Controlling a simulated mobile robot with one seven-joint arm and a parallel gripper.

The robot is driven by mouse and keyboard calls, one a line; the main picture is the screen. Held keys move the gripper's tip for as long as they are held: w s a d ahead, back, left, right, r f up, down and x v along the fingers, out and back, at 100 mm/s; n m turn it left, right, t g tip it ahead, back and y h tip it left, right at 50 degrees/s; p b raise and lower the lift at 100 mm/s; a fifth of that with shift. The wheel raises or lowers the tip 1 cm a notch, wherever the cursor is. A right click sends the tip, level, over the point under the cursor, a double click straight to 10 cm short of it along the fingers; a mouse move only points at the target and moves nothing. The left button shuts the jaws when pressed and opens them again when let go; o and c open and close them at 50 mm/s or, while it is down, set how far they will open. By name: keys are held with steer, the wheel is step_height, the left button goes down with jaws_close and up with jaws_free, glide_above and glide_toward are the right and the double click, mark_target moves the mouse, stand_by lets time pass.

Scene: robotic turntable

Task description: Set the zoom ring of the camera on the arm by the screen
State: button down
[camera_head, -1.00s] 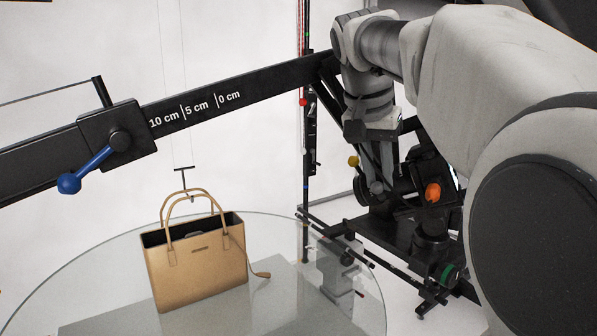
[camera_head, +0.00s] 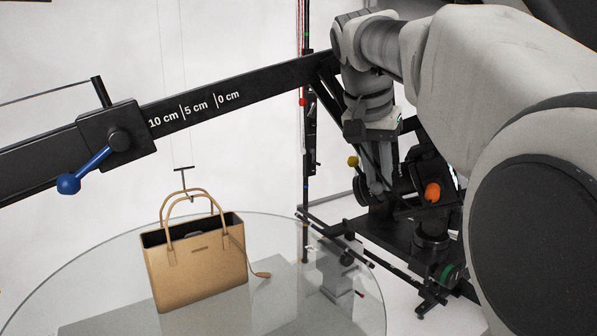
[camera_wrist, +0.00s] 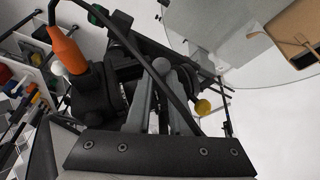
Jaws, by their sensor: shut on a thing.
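The black camera (camera_head: 408,180) sits on the dark stand at the right, behind the turntable, largely hidden by my arm. It also shows in the wrist view as a dark body (camera_wrist: 122,72). My gripper (camera_head: 377,186) points down at the camera's lens side. In the wrist view its two grey fingers (camera_wrist: 168,72) are closed around a dark part, which looks like the zoom ring. The ring itself is mostly hidden between the fingers, and its marks cannot be read.
A tan handbag (camera_head: 200,270) stands on the glass turntable (camera_head: 340,290). A black beam (camera_head: 270,85) with a centimetre scale and a blue-handled slider (camera_head: 95,165) crosses the left.

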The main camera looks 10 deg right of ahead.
steer(key=shift+a, duration=0.1)
steer(key=b, duration=0.1)
steer(key=f+b, duration=0.1)
steer(key=shift+s+t+b, duration=0.25)
steer(key=shift+t+b, duration=0.05)
steer(key=shift+b, duration=0.05)
steer(key=shift+s+f+n+t+h+b, duration=0.15)
steer(key=shift+n+t+h+b, duration=0.25)
steer(key=shift+b, duration=0.5)
steer(key=c, duration=0.8)
jaws_free()
steer(key=shift+s+a+r, duration=0.1)
steer(key=shift+r, duration=0.15)
steer(key=p+v, duration=0.3)
steer(key=v, duration=1.4)
